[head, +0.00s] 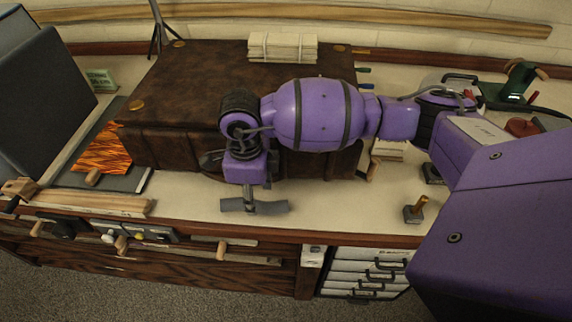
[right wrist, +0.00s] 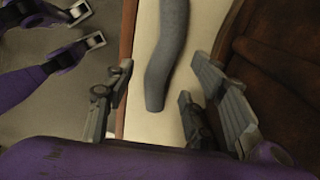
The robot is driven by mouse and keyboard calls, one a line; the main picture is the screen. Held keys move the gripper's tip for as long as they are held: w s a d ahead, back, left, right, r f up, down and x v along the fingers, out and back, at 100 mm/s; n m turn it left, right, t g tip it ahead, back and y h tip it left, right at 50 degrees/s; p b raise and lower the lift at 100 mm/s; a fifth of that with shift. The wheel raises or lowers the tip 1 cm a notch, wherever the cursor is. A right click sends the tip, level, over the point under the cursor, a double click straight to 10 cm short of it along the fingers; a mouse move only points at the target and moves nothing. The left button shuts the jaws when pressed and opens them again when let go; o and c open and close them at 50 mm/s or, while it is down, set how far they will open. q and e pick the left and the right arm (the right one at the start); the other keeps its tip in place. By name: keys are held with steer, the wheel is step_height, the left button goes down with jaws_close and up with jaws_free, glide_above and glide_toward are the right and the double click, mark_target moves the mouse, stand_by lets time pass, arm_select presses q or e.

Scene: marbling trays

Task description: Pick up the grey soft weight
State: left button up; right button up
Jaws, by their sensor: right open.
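The grey soft weight (head: 276,207) is a long, limp, rounded roll on the pale worktop, between the brown case and the front edge. In the right wrist view the weight (right wrist: 169,50) runs away from the gripper in a slight bend, with its near end toward the space between the fingers. My right gripper (head: 251,200) is over the weight in the head view and partly hides it. The right wrist view shows this gripper (right wrist: 158,93) open and empty, one finger on either side of the near end. Contact cannot be told.
The large brown case (head: 200,80) stands close behind the weight, with a pale tied bundle (head: 282,47) on top. A small block with a brass peg (head: 415,209) stands to the right. Wooden strips (head: 85,202) lie at the left. The worktop's front edge (head: 330,239) is close.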

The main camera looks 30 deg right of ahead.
steer(key=f, duration=0.4)
steer(key=shift+w+a+f, duration=0.15)
steer(key=shift+w+f, duration=0.05)
steer(key=shift+w, duration=0.1)
steer(key=shift+w+r, duration=0.1)
jaws_close()
